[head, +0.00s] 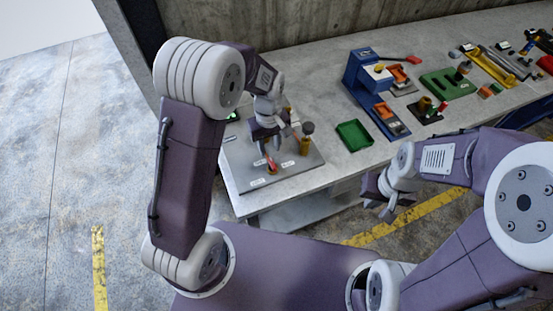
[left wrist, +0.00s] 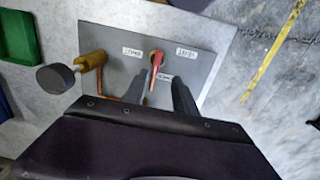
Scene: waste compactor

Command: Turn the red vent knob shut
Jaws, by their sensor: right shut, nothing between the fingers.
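The red vent knob (head: 271,164) stands on a grey panel (head: 300,172) at the left end of the bench. In the left wrist view the red knob (left wrist: 155,64) is a narrow upright lever with small white labels around it. My left gripper (head: 264,146) is above the panel, pointing down at the knob. In the left wrist view its dark fingers (left wrist: 161,82) are apart, one on either side of the red lever, with gaps showing. Contact cannot be told. My right gripper (head: 385,208) is shut and empty, in front of the bench.
A brass fitting with a dark round knob (head: 307,130) stands on the panel close to my left gripper. A green tray (head: 353,135) and a blue press-like device (head: 372,90) are to the right. More tools and trays fill the bench's far right.

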